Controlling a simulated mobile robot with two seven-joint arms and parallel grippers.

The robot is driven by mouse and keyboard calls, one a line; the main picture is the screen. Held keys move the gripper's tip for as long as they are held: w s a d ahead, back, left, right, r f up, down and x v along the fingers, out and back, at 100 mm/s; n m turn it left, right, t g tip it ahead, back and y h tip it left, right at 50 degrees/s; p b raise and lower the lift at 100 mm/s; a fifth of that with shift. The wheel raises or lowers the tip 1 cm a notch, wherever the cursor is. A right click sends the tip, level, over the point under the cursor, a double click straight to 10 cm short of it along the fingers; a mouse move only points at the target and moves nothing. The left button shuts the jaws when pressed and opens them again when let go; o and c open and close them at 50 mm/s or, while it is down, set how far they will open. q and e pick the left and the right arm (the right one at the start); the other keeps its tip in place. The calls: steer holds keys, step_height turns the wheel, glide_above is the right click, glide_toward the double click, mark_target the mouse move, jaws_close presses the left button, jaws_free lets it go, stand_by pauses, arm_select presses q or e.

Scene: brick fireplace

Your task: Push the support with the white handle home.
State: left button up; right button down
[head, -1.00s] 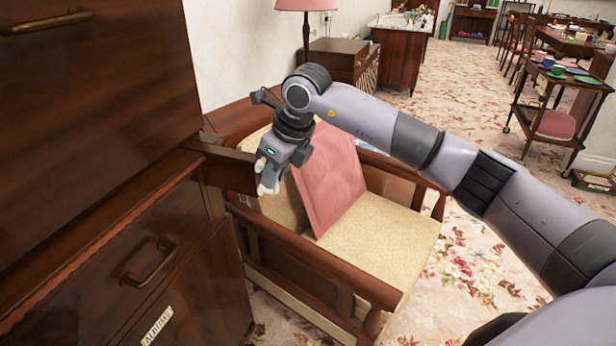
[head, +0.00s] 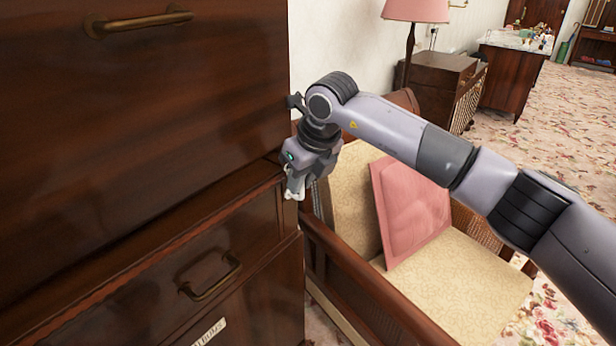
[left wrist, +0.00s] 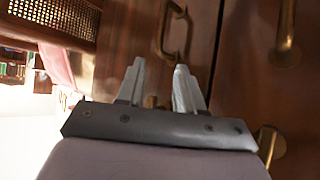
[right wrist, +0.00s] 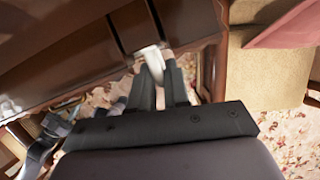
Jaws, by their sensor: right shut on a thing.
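My right gripper (head: 294,188) is shut on the white handle (right wrist: 152,58) at the front end of the support. In the head view the gripper is close against the right front edge of the dark wooden cabinet (head: 130,120). The support's dark wood (right wrist: 133,22) shows behind the handle in the right wrist view. In the head view the support is hidden, and I cannot tell whether it is fully flush. My left gripper (left wrist: 158,78) is open and empty, facing the cabinet front with its brass handles.
An armchair (head: 455,270) with a pink cushion (head: 412,210) stands right beside the cabinet, under my right arm. A brass drawer handle (head: 212,278) projects from the cabinet front. A pink lamp (head: 415,10) and a low cabinet (head: 440,85) stand behind the chair.

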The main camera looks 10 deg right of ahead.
steer(key=shift+w+d+r, duration=0.1)
steer(key=shift+w+r, duration=0.15)
steer(key=shift+r, duration=0.1)
steer(key=c, duration=1.3)
jaws_free()
steer(key=shift+o, duration=0.6)
steer(key=shift+w+f, duration=0.1)
arm_select(q)
steer(key=shift+w, duration=0.1)
arm_select(e)
steer(key=shift+f, duration=0.15)
steer(key=shift+s+a+f, duration=0.15)
steer(key=shift+s+a, duration=0.05)
steer(key=shift+s, duration=0.05)
